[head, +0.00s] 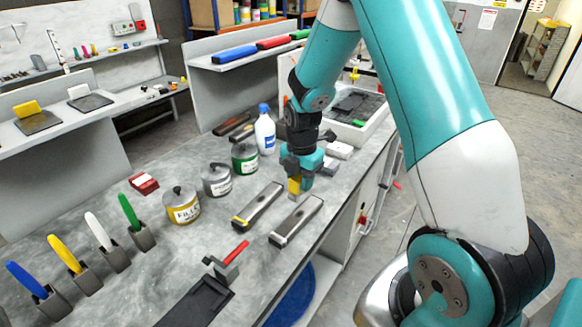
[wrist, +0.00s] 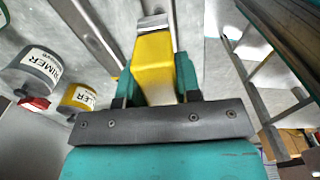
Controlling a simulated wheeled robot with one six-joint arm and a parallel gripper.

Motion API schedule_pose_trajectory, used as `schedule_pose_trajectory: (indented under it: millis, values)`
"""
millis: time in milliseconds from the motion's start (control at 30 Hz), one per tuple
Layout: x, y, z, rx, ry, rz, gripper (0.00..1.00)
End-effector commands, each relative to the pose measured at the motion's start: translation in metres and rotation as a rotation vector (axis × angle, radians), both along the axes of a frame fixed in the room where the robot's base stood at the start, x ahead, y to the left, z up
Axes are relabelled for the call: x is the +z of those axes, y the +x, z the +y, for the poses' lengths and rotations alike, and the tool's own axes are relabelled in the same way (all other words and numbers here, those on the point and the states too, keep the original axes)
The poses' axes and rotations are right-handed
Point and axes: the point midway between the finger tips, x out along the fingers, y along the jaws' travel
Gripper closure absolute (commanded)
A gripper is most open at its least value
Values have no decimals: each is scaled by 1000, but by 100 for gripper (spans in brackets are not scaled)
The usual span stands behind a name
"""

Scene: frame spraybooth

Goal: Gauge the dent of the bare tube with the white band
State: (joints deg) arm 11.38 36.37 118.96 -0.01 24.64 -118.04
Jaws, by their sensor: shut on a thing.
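Two bare grey tubes lie side by side on the bench. The tube with the white band (head: 297,221) is nearer the bench's front edge, its pale band at the lower left end. The tube with the yellow band (head: 258,206) lies to its left; in the wrist view it shows at the upper left (wrist: 88,28). My gripper (head: 301,176) is shut on a yellow-bodied tool (wrist: 154,68) with a grey-white tip. The tool points down above the far end of the white-banded tube. I cannot tell whether the tip touches it. The dent is not discernible.
A yellow-labelled filler can (head: 183,206), a primer can (head: 217,180), a green can (head: 245,158) and a white bottle (head: 265,132) stand left of the tubes. A red-levered clamp (head: 228,262) is nearer me. Pale blocks (head: 339,150) lie beyond my gripper.

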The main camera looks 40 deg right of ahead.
Motion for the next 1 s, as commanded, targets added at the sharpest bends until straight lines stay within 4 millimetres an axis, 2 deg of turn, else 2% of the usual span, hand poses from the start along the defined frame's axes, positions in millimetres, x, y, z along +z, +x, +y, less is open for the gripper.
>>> schedule_pose_trajectory:
  millis: [267,800,1000]
  values:
    - [-13,0,0,4,0,0,100]
    - [-58,0,0,3,0,0,100]
    - [-67,0,0,3,0,0,100]
